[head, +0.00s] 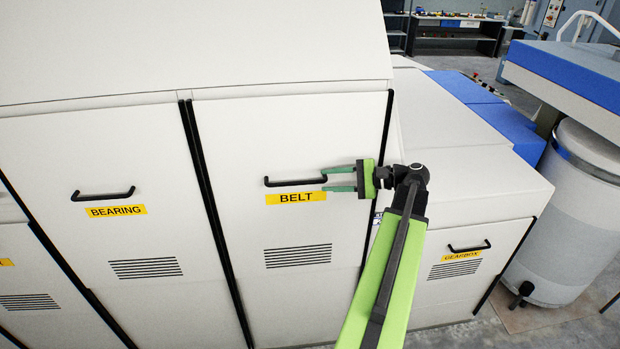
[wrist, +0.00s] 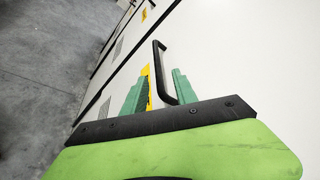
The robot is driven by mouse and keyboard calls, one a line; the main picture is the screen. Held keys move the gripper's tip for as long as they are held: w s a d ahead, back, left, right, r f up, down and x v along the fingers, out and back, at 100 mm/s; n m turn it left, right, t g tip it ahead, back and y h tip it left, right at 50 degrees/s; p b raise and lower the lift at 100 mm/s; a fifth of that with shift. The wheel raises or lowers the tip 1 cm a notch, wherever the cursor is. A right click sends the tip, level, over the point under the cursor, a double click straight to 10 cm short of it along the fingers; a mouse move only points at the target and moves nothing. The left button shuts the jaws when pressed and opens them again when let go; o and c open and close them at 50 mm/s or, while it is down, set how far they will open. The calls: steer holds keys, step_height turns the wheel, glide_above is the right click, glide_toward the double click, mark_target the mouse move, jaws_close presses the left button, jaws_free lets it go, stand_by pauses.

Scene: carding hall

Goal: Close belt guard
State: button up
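The belt guard (head: 345,125) is a white panel door with a black bar handle (head: 290,182), a yellow BELT label (head: 296,198) and a slotted vent below. It looks about level with the panels beside it; I cannot tell whether a small gap remains. My gripper (head: 323,180) comes from the right, its two green fingers spread apart at the handle's right end. In the wrist view the handle (wrist: 157,58) runs between the open fingers (wrist: 160,77), with the yellow label beside one finger. I see no clear contact between fingers and handle.
A BEARING door (head: 110,245) with its own handle stands to the left. A lower GEARBOX door (head: 462,268) is to the right. A white drum (head: 575,215) stands farther right under a blue-topped unit (head: 575,72). A workbench (head: 455,25) is far back. Grey floor (wrist: 45,60) shows in the wrist view.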

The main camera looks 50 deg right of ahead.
steer(key=p+v, duration=0.1)
steer(key=v, duration=0.7)
steer(key=shift+s+d, duration=0.15)
steer(key=shift+s, duration=0.05)
steer(key=shift+r, duration=0.15)
